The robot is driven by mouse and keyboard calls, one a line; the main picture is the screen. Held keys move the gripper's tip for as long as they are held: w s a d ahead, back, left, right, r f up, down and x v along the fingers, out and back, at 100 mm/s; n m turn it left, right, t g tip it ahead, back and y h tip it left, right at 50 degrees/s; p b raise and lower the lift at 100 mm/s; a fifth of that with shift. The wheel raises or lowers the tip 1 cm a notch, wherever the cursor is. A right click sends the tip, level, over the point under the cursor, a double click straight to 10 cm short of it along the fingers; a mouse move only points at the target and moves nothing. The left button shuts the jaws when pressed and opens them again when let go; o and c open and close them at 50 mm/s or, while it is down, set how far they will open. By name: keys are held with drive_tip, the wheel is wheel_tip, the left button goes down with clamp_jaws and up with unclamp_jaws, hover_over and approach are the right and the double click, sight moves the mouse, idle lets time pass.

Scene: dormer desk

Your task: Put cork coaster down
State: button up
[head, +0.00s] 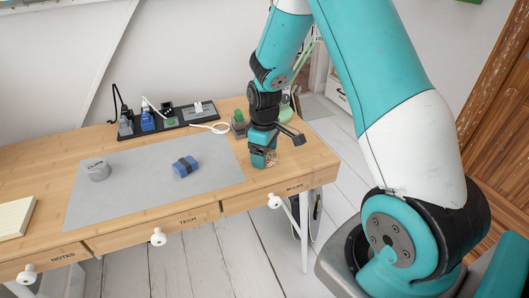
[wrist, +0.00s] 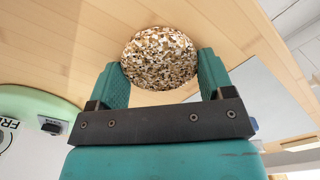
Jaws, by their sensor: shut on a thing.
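The cork coaster (wrist: 160,58) is a round, speckled brown-and-white disc held between the two teal fingers of my gripper (wrist: 163,75) in the wrist view. In the head view my gripper (head: 264,157) points down at the right end of the wooden desk (head: 310,155), to the right of the grey mat. A speckled bit of the coaster (head: 271,158) shows at the fingertips there. The fingers hide part of it. I cannot tell whether the coaster touches the desk top.
On the grey mat (head: 130,188) sit a grey round object (head: 98,171) and a blue block with a dark band (head: 185,167). A power strip (head: 165,122) with plugs lies behind. A green round base (wrist: 40,112) is near my gripper. Bare wood surrounds the gripper, with the desk's right edge close.

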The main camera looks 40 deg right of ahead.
drive_tip(key=shift+f, duration=0.1)
drive_tip(key=o, duration=0.9)
wheel_tip(320, 180, up, 12)
drive_tip(key=p, duration=0.1)
drive_tip(key=s+a+r+y, duration=0.1)
drive_tip(key=s+a+r, duration=0.2)
drive_tip(key=a, duration=0.3)
drive_tip(key=s+a+r+y, duration=0.1)
drive_tip(key=s+a+r, duration=0.3)
drive_tip(key=a, duration=0.2)
drive_tip(key=s+a+r+y, duration=0.1)
drive_tip(key=s+a+r, duration=0.1)
drive_tip(key=s+a, duration=0.3)
drive_tip(key=s+a+r+n+y, duration=0.1)
drive_tip(key=s+a, duration=0.4)
drive_tip(key=s, duration=0.5)
drive_tip(key=shift+s+a+r, duration=0.15)
drive_tip(key=shift+s+r, duration=0.1)
drive_tip(key=shift+r, duration=0.15)
wheel_tip(320, 180, up, 10)
drive_tip(key=p, duration=1)
